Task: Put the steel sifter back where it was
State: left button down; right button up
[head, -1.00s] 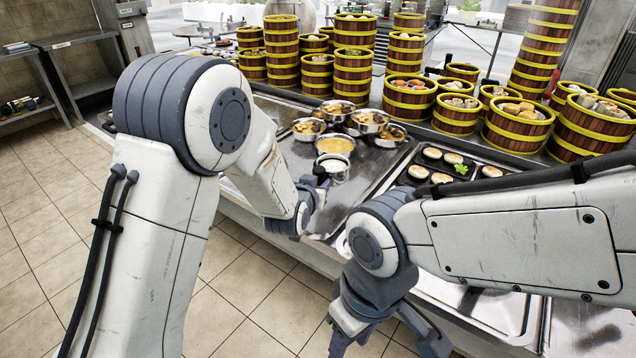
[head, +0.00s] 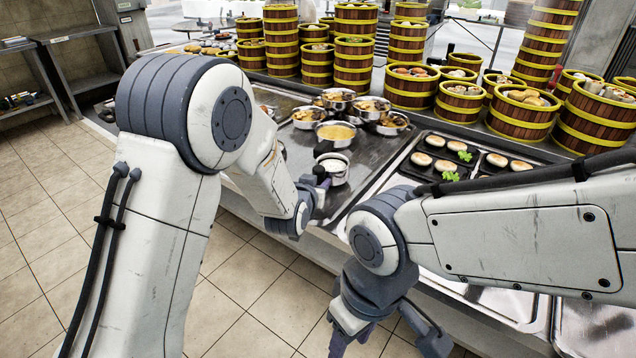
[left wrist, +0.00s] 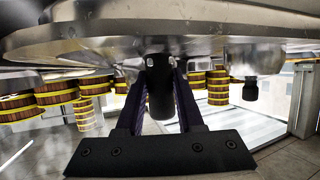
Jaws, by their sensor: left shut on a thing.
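The steel sifter (head: 335,172) is a small round steel vessel with white contents, near the front of the counter's steel tray. My left gripper (head: 319,184) is at its near left side, shut on its black handle. In the left wrist view the black handle (left wrist: 160,98) sits between the fingers, under a broad steel underside (left wrist: 110,38). I cannot tell whether the sifter touches the tray. My right gripper (head: 388,342) is open and empty, low in front of the counter.
A pan of yellow liquid (head: 335,132) stands just behind the sifter, among several steel bowls (head: 370,108) of food. A black tray of buns (head: 440,168) lies to the right. Bamboo steamer towers (head: 353,65) line the back. The steel tray (head: 375,155) has bare room right of the sifter.

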pick_arm(q)
jog(key=shift+f+b, duration=0.4)
jog(key=shift+f, duration=0.05)
jog(key=shift+c, duration=2.3)
grip_release()
jog(key=v, duration=1)
jog(key=shift+s, duration=0.25)
